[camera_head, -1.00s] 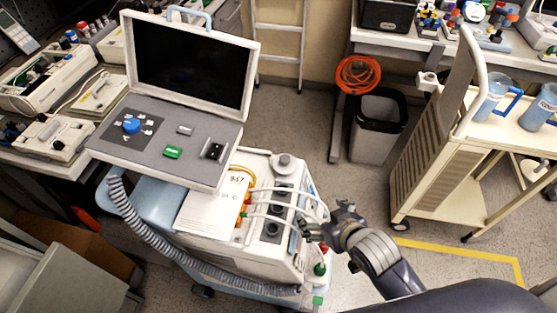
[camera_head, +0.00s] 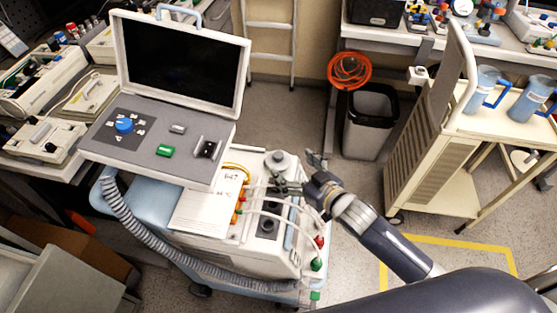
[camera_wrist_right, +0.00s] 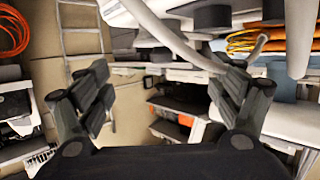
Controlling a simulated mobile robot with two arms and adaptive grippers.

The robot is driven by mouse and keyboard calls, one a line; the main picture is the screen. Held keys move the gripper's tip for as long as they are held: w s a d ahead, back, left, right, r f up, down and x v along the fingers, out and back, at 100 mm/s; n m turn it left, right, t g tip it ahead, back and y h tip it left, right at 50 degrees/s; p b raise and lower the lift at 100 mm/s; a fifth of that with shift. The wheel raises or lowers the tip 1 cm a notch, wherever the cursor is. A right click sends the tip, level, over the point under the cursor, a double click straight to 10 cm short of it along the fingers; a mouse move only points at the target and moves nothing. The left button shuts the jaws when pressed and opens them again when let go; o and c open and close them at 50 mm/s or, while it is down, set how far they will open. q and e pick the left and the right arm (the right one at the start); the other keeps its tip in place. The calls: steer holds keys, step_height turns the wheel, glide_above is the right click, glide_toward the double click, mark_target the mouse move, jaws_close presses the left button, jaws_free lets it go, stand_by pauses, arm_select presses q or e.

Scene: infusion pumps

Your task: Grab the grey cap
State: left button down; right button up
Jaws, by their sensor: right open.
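The grey cap (camera_head: 279,162) is a round knob-like piece on the back right corner of the white pump unit (camera_head: 262,262). My right gripper (camera_head: 299,172) is open, with its fingers just right of and slightly below the cap in the head view. No contact with the cap shows, and nothing is between the fingers. In the right wrist view the open fingers (camera_wrist_right: 160,100) stand wide apart, and I cannot make out the grey cap there. My left gripper is not in view.
Pale tubes (camera_head: 272,213) arch over the pump unit close to my right gripper. The console with a dark screen (camera_head: 183,60) stands behind left.

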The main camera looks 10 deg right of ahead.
mark_target(281, 159)
steer(key=shift+p+x, duration=0.3)
steer(key=shift+x, duration=3.45)
steer(key=shift+a, duration=0.2)
steer(key=shift+s, duration=0.1)
steer(key=shift+c, duration=0.3)
steer(key=c, duration=1)
